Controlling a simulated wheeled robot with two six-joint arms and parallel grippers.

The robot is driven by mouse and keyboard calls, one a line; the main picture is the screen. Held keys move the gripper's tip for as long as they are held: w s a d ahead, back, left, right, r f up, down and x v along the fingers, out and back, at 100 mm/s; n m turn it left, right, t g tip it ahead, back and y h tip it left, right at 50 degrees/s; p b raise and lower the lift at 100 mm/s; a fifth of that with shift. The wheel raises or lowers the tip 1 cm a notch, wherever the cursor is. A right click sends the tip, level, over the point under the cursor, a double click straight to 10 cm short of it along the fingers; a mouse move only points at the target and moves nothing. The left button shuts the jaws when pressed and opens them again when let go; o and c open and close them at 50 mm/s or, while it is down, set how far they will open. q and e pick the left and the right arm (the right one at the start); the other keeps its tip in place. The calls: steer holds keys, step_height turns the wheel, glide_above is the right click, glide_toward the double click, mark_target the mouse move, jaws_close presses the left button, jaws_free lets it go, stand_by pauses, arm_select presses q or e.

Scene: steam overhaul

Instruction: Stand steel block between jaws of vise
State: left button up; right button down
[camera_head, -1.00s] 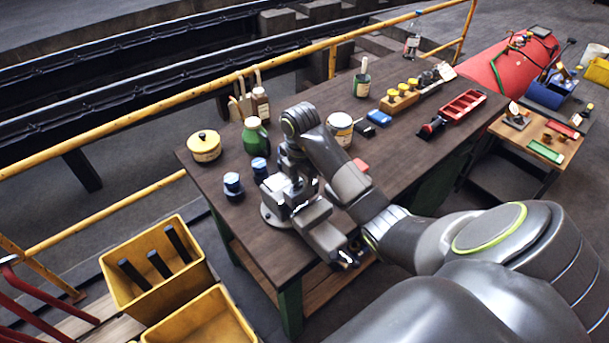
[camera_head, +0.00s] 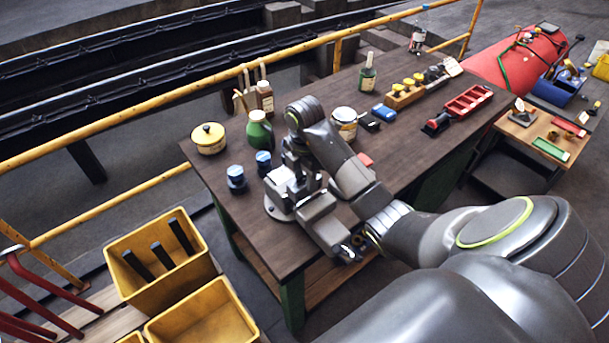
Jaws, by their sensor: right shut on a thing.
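The grey vise (camera_head: 318,212) is mounted at the near left edge of the workbench. My right gripper (camera_head: 298,176) points down over its jaws, with my arm reaching in from the lower right. The gripper is shut on the steel block, which is small in the picture and largely hidden by the fingers and the vise. I cannot tell whether the block touches the vise jaws. My left gripper is not in view.
The wooden workbench (camera_head: 225,190) carries blue-topped jars (camera_head: 236,178), a green bottle (camera_head: 260,132), a yellow-lidded tin (camera_head: 208,138), an open can (camera_head: 344,122) and a red tray (camera_head: 468,101). Yellow crates (camera_head: 135,262) stand at lower left. A yellow railing (camera_head: 130,102) runs behind the bench.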

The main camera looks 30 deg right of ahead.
steer(key=shift+f+b, duration=1.45)
steer(key=shift+f, duration=0.4)
stand_by(0.4)
steer(key=c, duration=0.9)
jaws_free()
steer(key=shift+o, duration=0.2)
steer(key=shift+s+f, duration=0.1)
